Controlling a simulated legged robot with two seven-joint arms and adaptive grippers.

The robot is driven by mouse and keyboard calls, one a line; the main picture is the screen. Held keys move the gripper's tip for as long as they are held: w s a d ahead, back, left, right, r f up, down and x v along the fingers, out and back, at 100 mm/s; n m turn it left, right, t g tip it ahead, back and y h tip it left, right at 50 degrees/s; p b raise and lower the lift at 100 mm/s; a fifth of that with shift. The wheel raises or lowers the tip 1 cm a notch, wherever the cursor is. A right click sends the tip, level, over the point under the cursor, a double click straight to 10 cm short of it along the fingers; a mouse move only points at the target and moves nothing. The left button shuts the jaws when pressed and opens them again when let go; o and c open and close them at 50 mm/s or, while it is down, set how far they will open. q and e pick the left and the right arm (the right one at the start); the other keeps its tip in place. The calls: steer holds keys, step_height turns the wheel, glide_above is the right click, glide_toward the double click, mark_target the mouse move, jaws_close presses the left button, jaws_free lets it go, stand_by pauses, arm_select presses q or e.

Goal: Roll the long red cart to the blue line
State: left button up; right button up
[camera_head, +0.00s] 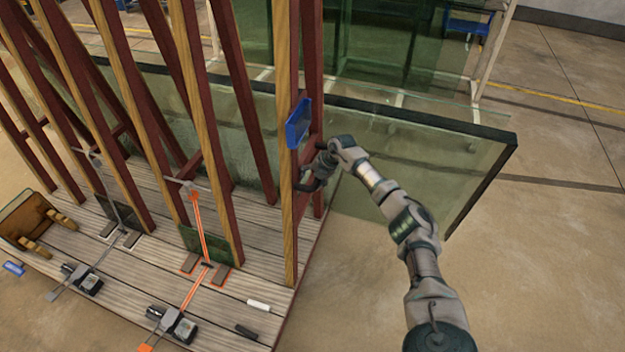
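The long red cart fills the left half, with dark red, wood-faced uprights and a grey plank deck (130,265). My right gripper (308,180) is at the cart's nearest right-hand upright (290,215), just below a blue block (298,123) fixed on that upright. Its dark fingers are beside or around the frame there. The overlap hides whether they are closed on it. My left gripper is out of view. I see no blue line on the floor.
Large green glass panes (450,160) stand behind and right of the cart, close to my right arm. Straps and ratchets (180,325) lie on the deck. The floor at right (560,250) is clear. A yellow line (560,97) crosses the floor farther back.

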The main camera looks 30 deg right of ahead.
steer(key=p+v, duration=1)
steer(key=shift+r, duration=0.25)
steer(key=shift+s+d, duration=0.1)
steer(key=shift+d, duration=0.05)
stand_by(0.3)
steer(key=shift+s, duration=0.1)
